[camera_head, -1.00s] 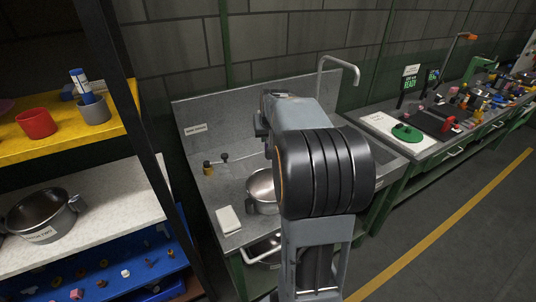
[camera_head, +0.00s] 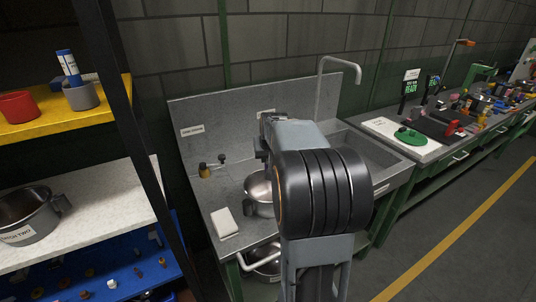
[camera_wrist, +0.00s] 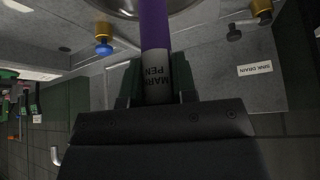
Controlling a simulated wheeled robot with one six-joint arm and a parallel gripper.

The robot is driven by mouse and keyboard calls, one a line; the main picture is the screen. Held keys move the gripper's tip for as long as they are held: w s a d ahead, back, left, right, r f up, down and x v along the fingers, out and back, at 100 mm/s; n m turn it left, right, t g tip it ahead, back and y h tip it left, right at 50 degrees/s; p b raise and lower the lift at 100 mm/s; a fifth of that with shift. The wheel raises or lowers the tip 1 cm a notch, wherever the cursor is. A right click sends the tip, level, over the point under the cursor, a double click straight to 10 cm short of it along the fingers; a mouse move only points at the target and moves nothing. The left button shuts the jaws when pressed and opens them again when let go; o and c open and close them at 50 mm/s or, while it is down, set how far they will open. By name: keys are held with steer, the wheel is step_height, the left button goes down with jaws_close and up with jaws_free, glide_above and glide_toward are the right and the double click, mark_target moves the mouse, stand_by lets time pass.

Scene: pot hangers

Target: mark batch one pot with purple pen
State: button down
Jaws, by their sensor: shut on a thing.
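In the wrist view, my gripper (camera_wrist: 155,88) is shut on the purple pen (camera_wrist: 154,28), which has a grey band lettered "MARK PEN". The pen points away from the jaws toward a metal pot (camera_wrist: 122,8) at the top edge; I cannot tell whether it touches it. In the head view, a steel pot (camera_head: 257,193) stands on the sink counter (camera_head: 220,185), partly hidden by my arm; no label shows on it. Another pot (camera_head: 32,222), labelled "BATCH TWO", sits on the white shelf at left. My gripper is hidden behind my arm in the head view.
Another pot (camera_head: 266,262) sits below the counter. A dark shelf post (camera_head: 128,110) stands at left. The floor at right (camera_head: 480,250) is clear.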

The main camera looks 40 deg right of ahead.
steer(key=shift+f+b, duration=3.25)
steer(key=shift+f, duration=1.65)
steer(key=shift+f+b, duration=0.55)
steer(key=shift+f, duration=0.1)
steer(key=shift+r, duration=0.1)
steer(key=shift+r+p, duration=5.8)
steer(key=shift+r, duration=2.15)
